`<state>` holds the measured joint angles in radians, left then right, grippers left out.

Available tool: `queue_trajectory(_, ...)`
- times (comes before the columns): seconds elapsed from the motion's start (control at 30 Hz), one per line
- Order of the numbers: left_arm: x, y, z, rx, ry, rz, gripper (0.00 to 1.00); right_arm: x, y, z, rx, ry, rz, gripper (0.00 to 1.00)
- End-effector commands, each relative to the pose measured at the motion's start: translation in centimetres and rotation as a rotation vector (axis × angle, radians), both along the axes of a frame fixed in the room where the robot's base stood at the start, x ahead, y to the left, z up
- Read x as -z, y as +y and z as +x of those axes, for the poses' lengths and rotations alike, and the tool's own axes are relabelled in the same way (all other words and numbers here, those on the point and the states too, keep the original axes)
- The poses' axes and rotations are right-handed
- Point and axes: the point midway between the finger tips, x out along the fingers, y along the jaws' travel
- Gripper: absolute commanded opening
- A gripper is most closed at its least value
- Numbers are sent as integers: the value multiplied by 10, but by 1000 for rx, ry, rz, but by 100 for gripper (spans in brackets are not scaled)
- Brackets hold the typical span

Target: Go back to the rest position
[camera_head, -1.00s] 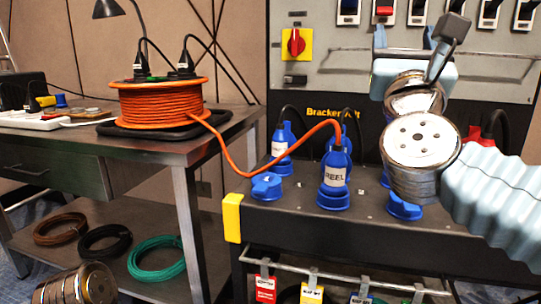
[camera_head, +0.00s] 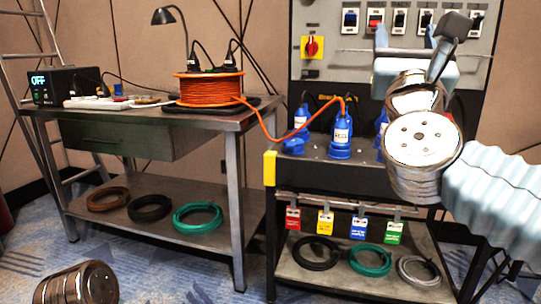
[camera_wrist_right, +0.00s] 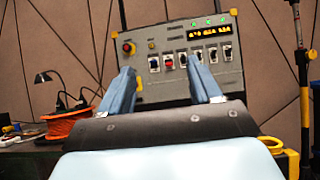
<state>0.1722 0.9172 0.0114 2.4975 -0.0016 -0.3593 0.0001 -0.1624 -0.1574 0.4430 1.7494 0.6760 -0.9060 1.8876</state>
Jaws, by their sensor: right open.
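My right gripper (camera_wrist_right: 162,95) shows in the right wrist view with its two blue-grey fingers wide apart and nothing between them. In the head view the right arm comes in from the right, and its gripper (camera_head: 408,50) is held up in front of the control panel, partly hidden by its own wrist. Only a metal part of my left arm (camera_head: 80,284) shows at the bottom left of the head view. The left gripper is out of view.
A power rack (camera_head: 330,157) with blue connectors, one labelled REEL (camera_head: 341,130), stands ahead. An orange cable reel (camera_head: 209,89) sits on a metal table (camera_head: 140,124) to its left. Coiled cables lie on the lower shelves. Carpet (camera_head: 170,270) is open in front.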

Motion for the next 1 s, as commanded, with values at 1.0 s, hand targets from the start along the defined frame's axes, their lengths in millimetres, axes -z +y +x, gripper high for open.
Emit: queue_trajectory(1.0,0,0,0,0,0,0,43,318,49,169,89,636,-974,64)
